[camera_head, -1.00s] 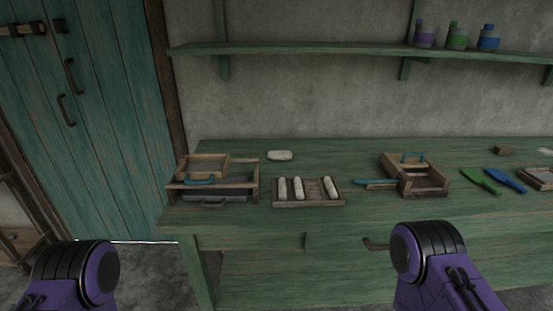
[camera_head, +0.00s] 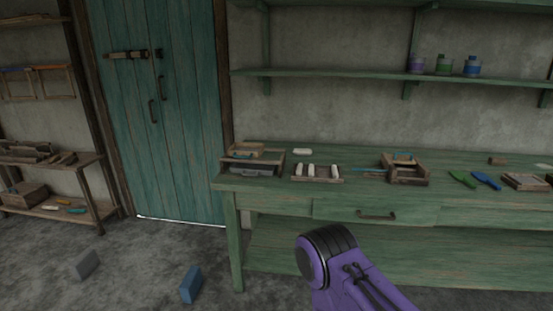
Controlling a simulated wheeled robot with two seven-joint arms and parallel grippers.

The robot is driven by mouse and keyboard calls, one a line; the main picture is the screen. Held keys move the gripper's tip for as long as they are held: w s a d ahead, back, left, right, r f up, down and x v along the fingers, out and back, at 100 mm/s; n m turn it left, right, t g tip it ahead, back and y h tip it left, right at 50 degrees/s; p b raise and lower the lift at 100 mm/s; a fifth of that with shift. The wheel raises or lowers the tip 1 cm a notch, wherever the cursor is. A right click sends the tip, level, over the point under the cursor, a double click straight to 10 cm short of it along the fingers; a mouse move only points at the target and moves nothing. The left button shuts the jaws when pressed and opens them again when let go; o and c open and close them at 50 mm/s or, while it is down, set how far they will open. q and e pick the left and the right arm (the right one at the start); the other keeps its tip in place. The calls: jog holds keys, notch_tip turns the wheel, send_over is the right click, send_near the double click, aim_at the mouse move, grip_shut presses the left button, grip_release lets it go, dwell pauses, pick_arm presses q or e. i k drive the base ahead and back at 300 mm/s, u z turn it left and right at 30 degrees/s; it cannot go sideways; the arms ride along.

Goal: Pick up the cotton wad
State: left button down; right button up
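A small white rounded pad (camera_head: 302,151), which looks like the cotton wad, lies flat on the green workbench (camera_head: 345,154) near the wall. In front of it is a shallow wooden tray (camera_head: 318,180) holding several upright-looking white rolls (camera_head: 311,170). Neither gripper shows. Only a purple and black link of my arm is in view at the bottom, in front of the bench and well apart from the pad.
A wooden box frame (camera_head: 273,170) stands left of the tray, and another wooden box (camera_head: 408,175) to the right. Green and blue brushes (camera_head: 486,180) lie farther right. A blue block (camera_head: 191,284) and a grey block (camera_head: 86,264) lie on the floor. A shelf rack (camera_head: 60,160) stands left.

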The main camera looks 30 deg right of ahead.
aim_at(296, 151)
jog(key=z, duration=0.45)
jog(key=i, duration=0.55)
jog(key=z, duration=0.3)
